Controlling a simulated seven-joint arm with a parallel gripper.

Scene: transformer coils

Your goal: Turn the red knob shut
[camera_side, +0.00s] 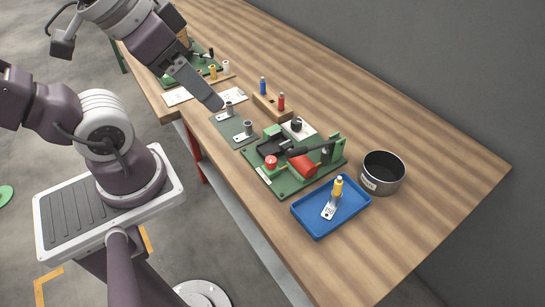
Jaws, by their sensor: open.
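The red knob (271,162) is a small round red cap on the front left corner of the green fixture board (287,186). How far it is turned is too small to tell. A red cylinder (303,166) and a black lever (312,149) sit on the same board, to the right of the knob. My gripper (218,104) hangs up and left of the knob, over the grey mat's far end, apart from the knob. It is open; only one grey finger side shows clearly, and I see nothing held in it.
A grey mat (226,128) with small metal posts lies left of the board. A wooden block (270,108) holds blue and red pieces behind it. A blue tray (312,229) with a yellow-topped part and a dark pot (383,172) stand right. The table's right end is clear.

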